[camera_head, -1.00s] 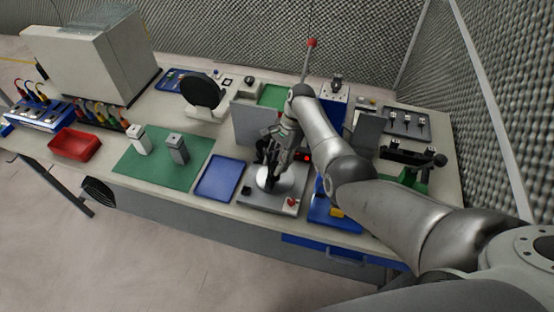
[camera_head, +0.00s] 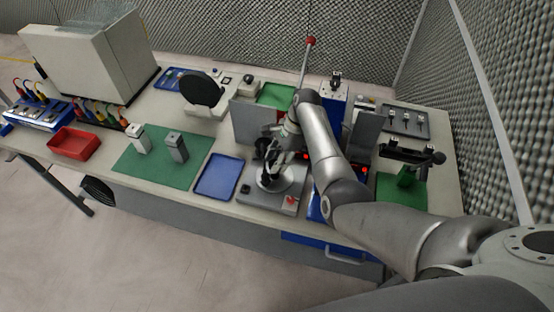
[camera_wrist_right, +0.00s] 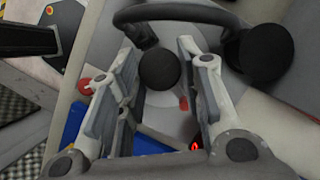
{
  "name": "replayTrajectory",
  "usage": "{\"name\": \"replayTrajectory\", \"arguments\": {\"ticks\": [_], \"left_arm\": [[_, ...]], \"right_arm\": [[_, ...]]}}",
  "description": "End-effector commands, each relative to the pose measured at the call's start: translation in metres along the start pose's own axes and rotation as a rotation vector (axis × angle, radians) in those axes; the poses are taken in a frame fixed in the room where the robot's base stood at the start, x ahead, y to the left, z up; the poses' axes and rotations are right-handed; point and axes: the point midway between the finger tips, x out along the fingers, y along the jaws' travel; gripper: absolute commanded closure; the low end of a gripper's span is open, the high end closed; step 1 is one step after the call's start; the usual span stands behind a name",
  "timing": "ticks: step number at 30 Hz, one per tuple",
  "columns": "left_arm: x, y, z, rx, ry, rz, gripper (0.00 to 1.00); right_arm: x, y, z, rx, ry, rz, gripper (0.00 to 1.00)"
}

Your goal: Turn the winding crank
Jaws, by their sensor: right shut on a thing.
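The winding crank (camera_wrist_right: 262,52) shows in the right wrist view as a dark curved arm with black round ends, above a pale disc (camera_wrist_right: 165,108). One black knob (camera_wrist_right: 159,68) of it sits between the fingers of my right gripper (camera_wrist_right: 158,50). In the head view, my right gripper (camera_head: 268,160) is over the grey winding station (camera_head: 252,190), whose pale disc (camera_head: 282,180) is partly hidden behind it. My right gripper is shut on the crank knob; the exact contact is hard to see. My left gripper is not in view.
A red button (camera_head: 291,200) is on the station's front right. A blue tray (camera_head: 217,177) lies to its left, and a grey panel (camera_head: 250,122) stands behind. A green mat (camera_head: 150,172) holds two grey blocks.

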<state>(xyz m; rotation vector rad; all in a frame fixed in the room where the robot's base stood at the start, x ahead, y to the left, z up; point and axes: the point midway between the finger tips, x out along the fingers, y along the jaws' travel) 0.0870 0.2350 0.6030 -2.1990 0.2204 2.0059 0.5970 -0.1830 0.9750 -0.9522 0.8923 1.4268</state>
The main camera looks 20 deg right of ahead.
Motion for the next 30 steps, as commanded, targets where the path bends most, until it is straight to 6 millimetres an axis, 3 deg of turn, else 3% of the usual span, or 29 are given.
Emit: {"name": "replayTrajectory", "arguments": {"ticks": [14, 15, 19, 30], "left_arm": [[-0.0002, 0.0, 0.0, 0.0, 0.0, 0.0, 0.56], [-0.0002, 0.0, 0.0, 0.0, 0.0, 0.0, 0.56], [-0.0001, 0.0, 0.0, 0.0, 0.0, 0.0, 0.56], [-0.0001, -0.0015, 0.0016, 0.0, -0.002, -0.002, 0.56]], "right_arm": [[-0.0011, -0.0014, 0.0016, 0.004, -0.002, -0.007, 0.9], [-0.0011, -0.0014, 0.0016, 0.004, -0.002, -0.007, 0.61], [-0.0008, -0.0011, 0.0014, 0.004, -0.002, -0.006, 0.44], [-0.0038, -0.0008, 0.0002, 0.005, 0.0, -0.005, 0.44]]}}
